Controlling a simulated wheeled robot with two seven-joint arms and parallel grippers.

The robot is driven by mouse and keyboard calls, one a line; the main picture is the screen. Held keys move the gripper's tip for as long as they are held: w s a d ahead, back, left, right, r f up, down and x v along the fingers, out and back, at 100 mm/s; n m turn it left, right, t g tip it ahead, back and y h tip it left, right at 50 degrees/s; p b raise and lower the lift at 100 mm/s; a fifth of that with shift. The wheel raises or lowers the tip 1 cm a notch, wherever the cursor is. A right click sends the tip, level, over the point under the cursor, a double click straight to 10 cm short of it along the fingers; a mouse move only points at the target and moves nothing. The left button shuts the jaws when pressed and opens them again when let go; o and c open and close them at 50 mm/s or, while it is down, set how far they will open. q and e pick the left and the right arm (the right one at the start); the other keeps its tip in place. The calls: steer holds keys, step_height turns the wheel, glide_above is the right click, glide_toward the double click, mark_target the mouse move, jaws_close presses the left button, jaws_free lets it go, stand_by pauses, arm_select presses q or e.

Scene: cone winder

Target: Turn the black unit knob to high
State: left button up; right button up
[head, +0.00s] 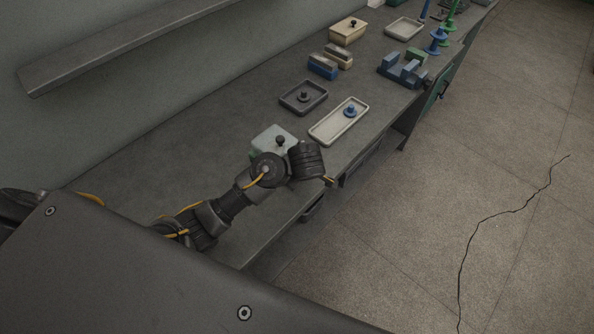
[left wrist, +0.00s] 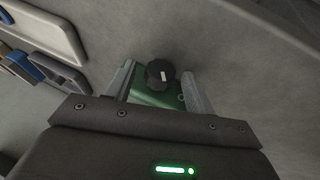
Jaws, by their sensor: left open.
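In the left wrist view a black knob (left wrist: 160,73) with a short white mark sits on a green unit (left wrist: 150,98). The mark runs nearly up and down the picture; no setting label can be read. My left gripper (left wrist: 158,84) is open, with one finger on each side of the knob; gaps show, so it is not closed on it. In the head view my left wrist hides the fingers. A pale green box (head: 266,134) with a small black knob on top stands just behind that wrist. I cannot tell whether both views show the same knob. My right gripper is not in view.
On the bench, a dark tray (head: 290,107) and a pale tray (head: 322,134) each hold a small piece. Blue and tan blocks (head: 322,67), a cream box (head: 345,35) and a blue vise-like piece (head: 400,74) are farther back. Bare bench (head: 165,145) lies to the left.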

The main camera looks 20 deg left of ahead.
arm_select(q)
steer(key=shift+c, duration=0.3)
steer(key=c, duration=0.9)
steer(key=shift+w+r+g+p, duration=0.1)
steer(key=shift+r+g+p, duration=0.25)
steer(key=shift+p, duration=0.45)
steer(key=g+p, duration=0.2)
steer(key=p, duration=0.1)
steer(key=shift+w+d+m+y, duration=0.1)
steer(key=shift+w+m+y, duration=0.05)
steer(key=shift+m+y, duration=0.2)
steer(key=shift+w+d+f+g+y+p, duration=0.15)
steer(key=shift+g+y+p, duration=0.3)
steer(key=shift+g+p, duration=0.45)
steer(key=shift+w+f+m+g+y+p, duration=0.2)
steer(key=shift+m+g+y+p, duration=0.15)
steer(key=shift+g+p, duration=0.3)
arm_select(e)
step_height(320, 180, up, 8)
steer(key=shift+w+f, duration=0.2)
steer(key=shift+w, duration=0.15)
arm_select(q)
steer(key=o, duration=1)
steer(key=shift+c, duration=0.2)
